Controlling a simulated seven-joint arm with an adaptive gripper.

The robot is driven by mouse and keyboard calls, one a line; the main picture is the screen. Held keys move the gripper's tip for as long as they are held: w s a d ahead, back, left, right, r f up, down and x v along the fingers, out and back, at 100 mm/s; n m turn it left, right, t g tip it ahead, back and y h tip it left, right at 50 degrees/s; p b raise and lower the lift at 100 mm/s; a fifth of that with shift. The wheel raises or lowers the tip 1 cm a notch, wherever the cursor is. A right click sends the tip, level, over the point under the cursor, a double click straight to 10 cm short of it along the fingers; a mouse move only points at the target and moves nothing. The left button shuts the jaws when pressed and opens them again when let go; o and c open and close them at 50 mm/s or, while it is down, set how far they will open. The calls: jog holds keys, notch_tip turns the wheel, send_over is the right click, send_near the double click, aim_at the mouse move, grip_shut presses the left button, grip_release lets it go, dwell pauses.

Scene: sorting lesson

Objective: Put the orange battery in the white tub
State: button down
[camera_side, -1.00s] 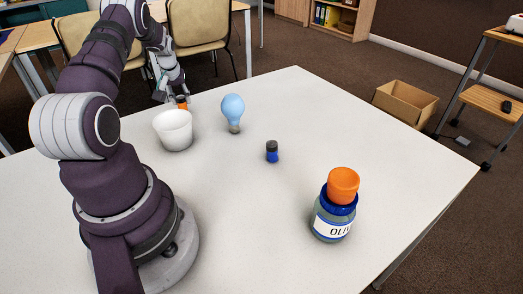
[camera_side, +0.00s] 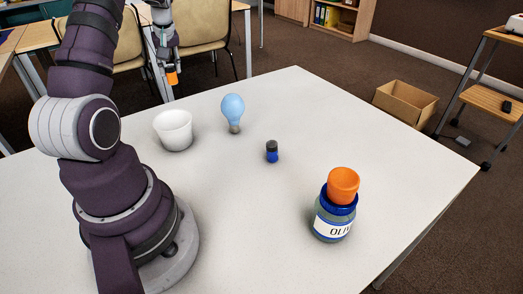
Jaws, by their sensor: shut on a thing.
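My gripper (camera_side: 168,68) is shut on the orange battery (camera_side: 172,78), a small orange piece showing below the fingers. It holds the battery in the air near the table's far left edge, above and behind the white tub in the picture. The white tub (camera_side: 173,132) stands upright on the table, its opening facing up. The inside of the tub is only partly visible.
A light blue bulb (camera_side: 233,112) stands right of the tub. A small blue battery (camera_side: 272,152) stands mid-table. A jar (camera_side: 333,218) with an orange cup-like piece (camera_side: 343,185) on top stands at the front right. The table (camera_side: 380,140) is otherwise clear.

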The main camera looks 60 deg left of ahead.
aim_at(170, 111)
jog(key=s+d+r+n+g+h, duration=0.1)
jog(key=s+d+r+n+g, duration=0.1)
jog(key=d+n, duration=0.4)
jog(key=s+d+r+n+g+h, duration=0.2)
jog(key=d+r+n, duration=0.15)
jog(key=n, duration=0.45)
jog(key=f, duration=1.1)
jog(key=shift+s+d+f, duration=0.1)
jog(key=shift+s+f, duration=0.1)
jog(key=shift+f, duration=0.1)
jog(key=c, duration=0.8)
grip_release()
